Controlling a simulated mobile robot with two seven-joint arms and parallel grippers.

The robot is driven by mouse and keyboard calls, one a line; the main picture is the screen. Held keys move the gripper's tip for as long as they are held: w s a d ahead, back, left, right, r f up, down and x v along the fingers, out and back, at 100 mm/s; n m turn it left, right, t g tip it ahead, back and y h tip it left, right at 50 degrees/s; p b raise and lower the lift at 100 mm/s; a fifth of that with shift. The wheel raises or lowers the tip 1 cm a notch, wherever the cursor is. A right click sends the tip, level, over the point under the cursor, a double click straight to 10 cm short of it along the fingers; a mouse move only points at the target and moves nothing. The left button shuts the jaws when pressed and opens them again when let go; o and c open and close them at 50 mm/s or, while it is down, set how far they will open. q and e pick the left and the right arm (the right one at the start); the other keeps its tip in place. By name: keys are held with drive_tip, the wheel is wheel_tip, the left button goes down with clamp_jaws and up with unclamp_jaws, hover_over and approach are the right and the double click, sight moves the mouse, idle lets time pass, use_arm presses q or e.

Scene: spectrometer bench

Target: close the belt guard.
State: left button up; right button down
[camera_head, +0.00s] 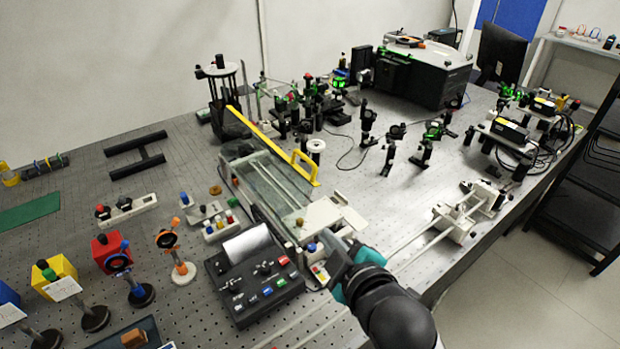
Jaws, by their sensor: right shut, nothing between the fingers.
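The belt guard (272,144) is a clear panel with a long yellow edge bar and a yellow handle (303,163). It stands raised along the far side of the conveyor-like unit (262,190), whose long bed shows uncovered. My right gripper (326,238) is shut and empty. It is near the white block (322,216) at the near end of that unit, well short of the yellow handle. Whether its tips touch the block is hard to tell. My left gripper is out of view.
A black control box (255,278) with coloured buttons stands left of my right gripper. A white rail unit (454,217) lies to its right. Optical posts (367,120) stand behind the guard. Coloured blocks and stands (105,252) fill the left front.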

drive_tip(key=w+a+r+n+t+y, duration=0.1)
drive_tip(key=a+r+n+t+y, duration=0.2)
drive_tip(key=r, duration=0.7)
drive_tip(key=h, duration=0.1)
hover_over(306, 183)
drive_tip(key=s+a, duration=0.2)
drive_tip(key=a, duration=0.1)
drive_tip(key=f, duration=0.1)
drive_tip(key=shift+w+d+f+n+p, duration=0.4)
drive_tip(key=shift+w+d+f, duration=0.35)
drive_tip(key=shift+d+f, duration=0.25)
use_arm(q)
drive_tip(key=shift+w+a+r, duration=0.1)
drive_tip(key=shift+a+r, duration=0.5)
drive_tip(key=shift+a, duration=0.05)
use_arm(e)
drive_tip(key=shift+w+d+f, duration=0.15)
drive_tip(key=shift+w+d, duration=0.05)
drive_tip(key=shift+d, duration=0.15)
drive_tip(key=shift+d, duration=0.15)
